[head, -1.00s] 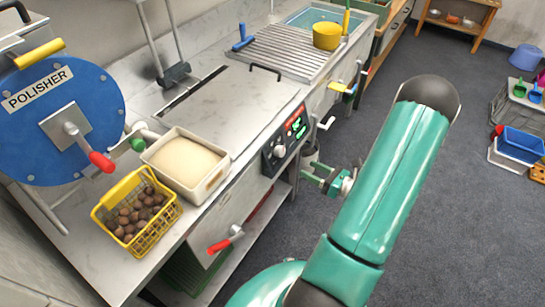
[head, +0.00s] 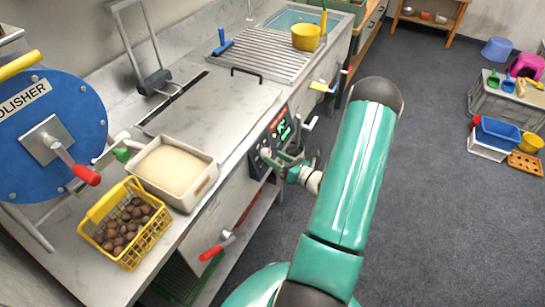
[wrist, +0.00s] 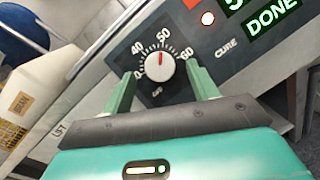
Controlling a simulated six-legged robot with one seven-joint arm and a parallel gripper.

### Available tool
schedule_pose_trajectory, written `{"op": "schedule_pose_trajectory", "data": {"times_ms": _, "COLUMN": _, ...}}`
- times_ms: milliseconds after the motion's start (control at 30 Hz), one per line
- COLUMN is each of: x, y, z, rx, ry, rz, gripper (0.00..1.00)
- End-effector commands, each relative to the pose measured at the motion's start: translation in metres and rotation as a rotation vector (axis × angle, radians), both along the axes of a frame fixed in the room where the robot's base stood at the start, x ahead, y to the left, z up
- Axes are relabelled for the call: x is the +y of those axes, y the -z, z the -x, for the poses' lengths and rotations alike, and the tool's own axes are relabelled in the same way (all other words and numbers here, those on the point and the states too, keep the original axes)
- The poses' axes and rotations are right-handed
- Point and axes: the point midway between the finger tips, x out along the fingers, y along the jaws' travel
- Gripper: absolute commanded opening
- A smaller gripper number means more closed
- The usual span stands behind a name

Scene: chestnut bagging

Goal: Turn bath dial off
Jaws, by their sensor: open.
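The bath dial (wrist: 161,68) is a white round knob with a red pointer on the dark control panel (wrist: 220,45). In the wrist view its pointer aims up toward the 50 mark, and the OFF label is below the knob. My gripper (wrist: 160,72) is open, with one green finger on each side of the dial. I cannot tell whether the fingers touch it. In the head view my gripper (head: 271,160) is at the front panel of the steel bath unit (head: 215,108) and partly hides the dial.
A cream tray (head: 173,170) and a yellow basket of chestnuts (head: 124,222) stand on the counter at left. A red-handled lever (head: 213,250) sticks out below.

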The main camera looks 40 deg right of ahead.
Motion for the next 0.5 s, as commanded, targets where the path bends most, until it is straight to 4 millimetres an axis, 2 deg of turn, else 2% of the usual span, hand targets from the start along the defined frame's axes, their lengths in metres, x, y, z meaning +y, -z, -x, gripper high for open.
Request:
{"op": "schedule_pose_trajectory", "data": {"times_ms": 167, "x": 0.005, "y": 0.0, "z": -0.017, "rx": 0.001, "ry": -0.001, "rz": -0.001, "gripper": 0.59}}
{"op": "schedule_pose_trajectory", "data": {"times_ms": 467, "x": 0.005, "y": 0.0, "z": -0.02, "rx": 0.0, "ry": 0.0, "rz": -0.001, "gripper": 0.59}}
{"op": "schedule_pose_trajectory", "data": {"times_ms": 500, "x": 0.005, "y": 0.0, "z": -0.02, "rx": 0.0, "ry": 0.0, "rz": -0.001, "gripper": 0.51}}
